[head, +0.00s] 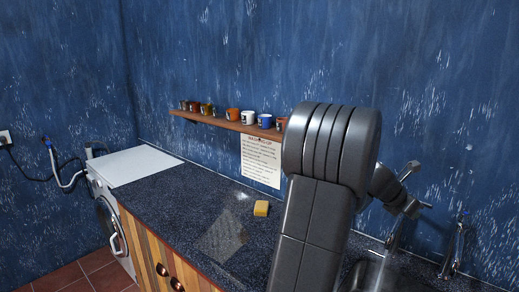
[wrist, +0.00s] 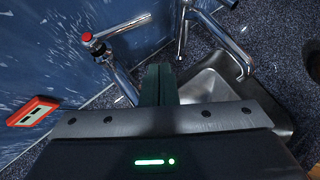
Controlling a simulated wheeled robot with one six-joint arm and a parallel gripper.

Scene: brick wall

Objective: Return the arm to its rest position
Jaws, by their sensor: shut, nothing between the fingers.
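My arm rises in the front right of the head view, bent at a large dark joint, and covers part of the counter and the shelf. Its far end reaches down behind it toward the sink area. My gripper (wrist: 158,85) shows in the wrist view as two dark fingers close together, with nothing between them. It is over the edge of the metal sink (wrist: 207,84), near the chrome taps. I cannot tell its exact height.
A chrome tap with a red cap (wrist: 88,40) stands beside the fingers. A yellow sponge (head: 261,208) lies on the dark counter (head: 180,200). A shelf (head: 225,123) with several mugs hangs on the blue wall. A white washing machine (head: 130,165) stands at left.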

